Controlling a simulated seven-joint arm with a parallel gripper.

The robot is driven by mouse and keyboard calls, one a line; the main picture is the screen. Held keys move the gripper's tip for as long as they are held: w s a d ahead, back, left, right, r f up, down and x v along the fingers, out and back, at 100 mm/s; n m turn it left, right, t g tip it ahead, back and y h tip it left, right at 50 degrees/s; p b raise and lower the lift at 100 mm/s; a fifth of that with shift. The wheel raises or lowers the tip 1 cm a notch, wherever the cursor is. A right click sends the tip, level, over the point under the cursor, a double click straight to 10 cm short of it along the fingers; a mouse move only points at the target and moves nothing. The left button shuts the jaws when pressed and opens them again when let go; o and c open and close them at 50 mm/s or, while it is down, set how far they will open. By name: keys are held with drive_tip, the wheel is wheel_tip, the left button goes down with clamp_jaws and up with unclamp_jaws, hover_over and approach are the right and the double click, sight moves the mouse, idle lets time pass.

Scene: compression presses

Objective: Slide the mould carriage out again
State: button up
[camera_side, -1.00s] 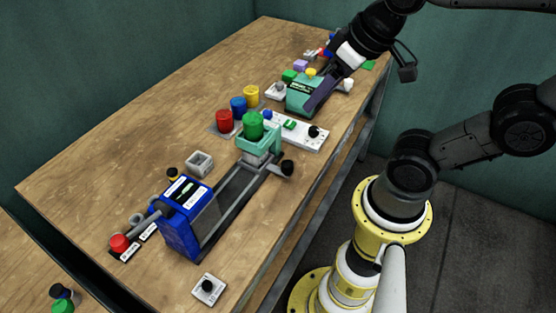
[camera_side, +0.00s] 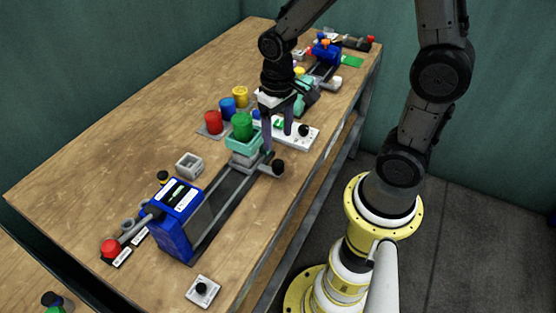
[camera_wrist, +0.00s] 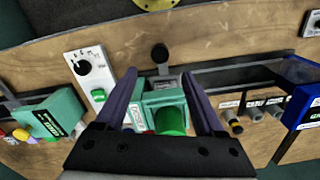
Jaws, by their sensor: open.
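The mould carriage (camera_side: 246,144) is a teal tray on a grey block, with a green cylinder (camera_side: 242,126) in it. It sits on the dark rails (camera_side: 222,203), at the end away from the blue press housing (camera_side: 172,232). Its arm with a black knob (camera_side: 278,167) points to the table's front edge. My gripper (camera_side: 278,141) is open and empty, pointing down just beside the carriage. In the wrist view the carriage (camera_wrist: 164,97) appears between my two purple fingers, with the black knob (camera_wrist: 160,53) beyond the fingertips. I cannot tell whether the fingers touch anything.
A white control panel (camera_side: 304,137) with a black dial lies just behind my gripper. Red (camera_side: 213,122), blue (camera_side: 227,107) and yellow (camera_side: 240,96) cylinders stand behind the carriage. A grey open box (camera_side: 189,165) is left of the rails. A second blue device (camera_side: 325,52) stands at the far end.

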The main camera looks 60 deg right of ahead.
sight(278, 163)
wheel_tip(278, 163, down, 10)
drive_tip(key=shift+r, duration=0.15)
idle(0.3)
clamp_jaws()
idle(1.3)
